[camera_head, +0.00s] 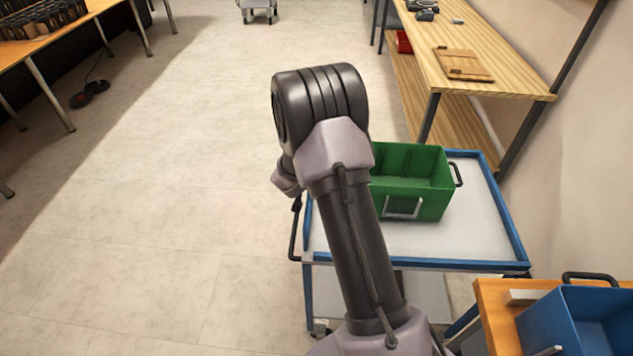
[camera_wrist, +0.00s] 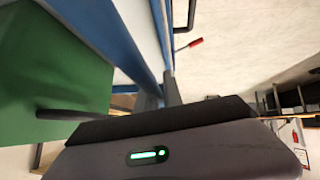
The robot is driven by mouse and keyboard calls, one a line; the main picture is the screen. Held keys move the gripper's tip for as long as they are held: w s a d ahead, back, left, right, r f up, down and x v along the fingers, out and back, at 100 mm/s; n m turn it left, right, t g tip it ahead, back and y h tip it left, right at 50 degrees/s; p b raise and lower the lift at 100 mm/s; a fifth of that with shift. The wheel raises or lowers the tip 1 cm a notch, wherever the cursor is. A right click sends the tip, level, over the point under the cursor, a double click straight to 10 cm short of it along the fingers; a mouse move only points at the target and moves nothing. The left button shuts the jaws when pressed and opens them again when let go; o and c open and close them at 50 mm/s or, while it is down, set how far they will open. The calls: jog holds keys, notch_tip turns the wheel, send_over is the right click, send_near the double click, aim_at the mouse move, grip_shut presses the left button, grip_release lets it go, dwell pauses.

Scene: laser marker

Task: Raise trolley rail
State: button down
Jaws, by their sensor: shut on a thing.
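The trolley (camera_head: 470,263) has a blue frame and a pale top; its blue edge also crosses the wrist view (camera_wrist: 105,45). Its black rail (camera_head: 293,240) stands out at the left side, and its upper part runs up behind my wrist. A black bent bar, seemingly this rail, shows at the top of the wrist view (camera_wrist: 191,14). My gripper's dark body (camera_wrist: 190,150), with a green light, fills the bottom of the wrist view. My gripper is shut on the rail at the trolley's left edge; my arm and the gripper body hide the fingertips and the contact.
A green box (camera_head: 425,170) with handles stands on the trolley. A wooden workbench (camera_head: 480,50) stands behind it along the right wall. A blue box (camera_head: 575,325) stands on an orange-topped table at lower right. The floor (camera_head: 160,200) to the left is clear.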

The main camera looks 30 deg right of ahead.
dwell(0.3)
jog(key=c, duration=1.5)
grip_release()
jog(key=shift+d, duration=0.1)
jog(key=p+v, duration=0.3)
jog(key=v, duration=1.4)
jog(key=shift+s+r, duration=0.15)
jog(key=shift+s, duration=0.05)
